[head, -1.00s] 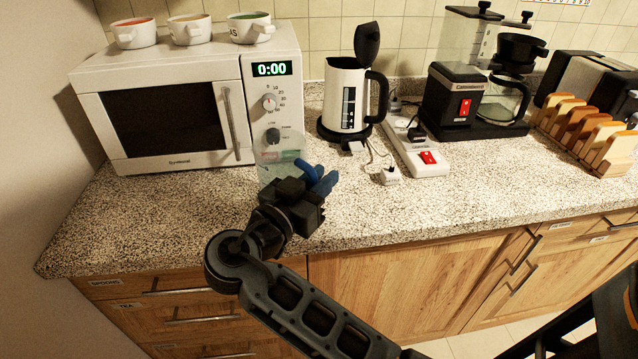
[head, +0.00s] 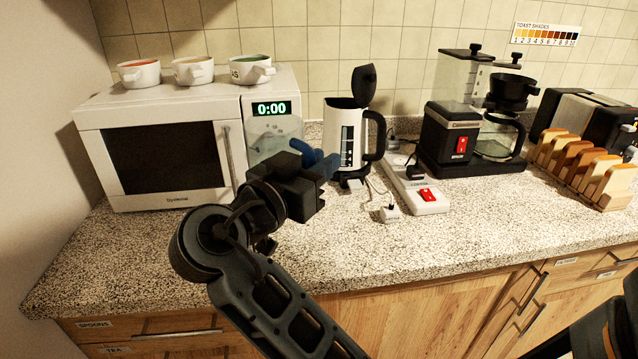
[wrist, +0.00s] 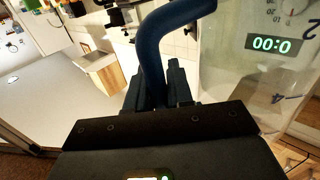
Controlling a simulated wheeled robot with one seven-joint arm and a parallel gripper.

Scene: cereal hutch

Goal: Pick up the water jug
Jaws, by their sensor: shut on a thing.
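The water jug is clear, with a blue handle. In the head view its see-through body (head: 270,136) is in front of the microwave's control panel, partly hidden behind my gripper. My gripper (head: 318,166) is shut on the jug's blue handle (head: 308,150). The jug appears held above the counter; its base is hidden by my arm. In the wrist view the blue handle (wrist: 150,45) runs down between my gripper's fingers (wrist: 163,88). The clear body (wrist: 235,65) with printed marks is on the right, the display showing through it.
The microwave (head: 160,165) stands behind, with three cups (head: 193,71) on top. A white kettle (head: 345,135) with its lid up is just right of my gripper. A power strip (head: 415,190), coffee maker (head: 450,145) and toast rack (head: 580,170) are further right. The counter front (head: 400,255) is clear.

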